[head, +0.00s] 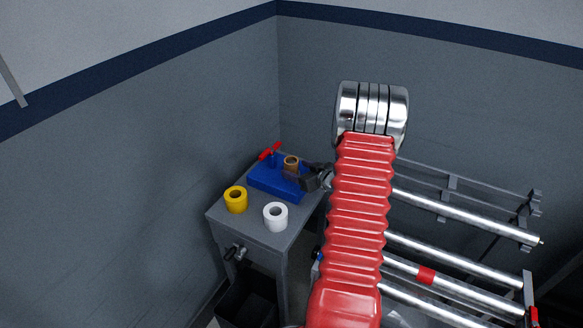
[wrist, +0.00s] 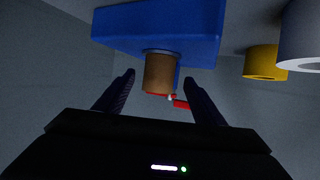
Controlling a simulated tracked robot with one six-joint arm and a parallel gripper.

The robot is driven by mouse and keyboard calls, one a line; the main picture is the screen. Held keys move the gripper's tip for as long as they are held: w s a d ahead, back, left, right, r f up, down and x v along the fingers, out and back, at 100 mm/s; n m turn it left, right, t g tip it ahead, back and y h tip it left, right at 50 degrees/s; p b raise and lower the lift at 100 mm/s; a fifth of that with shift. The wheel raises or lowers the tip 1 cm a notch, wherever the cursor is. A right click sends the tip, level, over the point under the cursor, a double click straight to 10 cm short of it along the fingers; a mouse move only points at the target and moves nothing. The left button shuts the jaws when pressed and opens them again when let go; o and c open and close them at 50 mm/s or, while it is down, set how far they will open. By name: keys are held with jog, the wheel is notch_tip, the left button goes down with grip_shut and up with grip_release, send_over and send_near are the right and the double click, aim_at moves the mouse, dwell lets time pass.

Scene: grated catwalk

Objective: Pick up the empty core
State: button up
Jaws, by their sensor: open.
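The empty core, a brown cardboard tube (head: 291,164), stands on a blue block-shaped base (head: 262,183) on the grey stand. In the wrist view, the core (wrist: 159,74) projects from the blue base (wrist: 130,26), between the lines of my two fingers. My gripper (head: 307,174) is just right of the core in the head view, over the right part of the base. In the wrist view, my gripper (wrist: 160,80) is open, one finger on each side of the core with visible gaps. Contact with the core cannot be seen.
A red handle (head: 269,151) rises at the back of the base and shows behind the core in the wrist view (wrist: 181,104). A yellow roll (head: 236,205) and a white roll (head: 275,223) stand at the front of the stand (head: 222,222). Metal rails (head: 465,219) lie right.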

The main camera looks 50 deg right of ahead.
aim_at(295, 168)
jog(key=x, duration=0.5)
jog(key=shift+d, duration=0.1)
jog(key=shift+s, duration=0.1)
jog(key=shift+c, duration=0.2)
jog(key=c, duration=1.1)
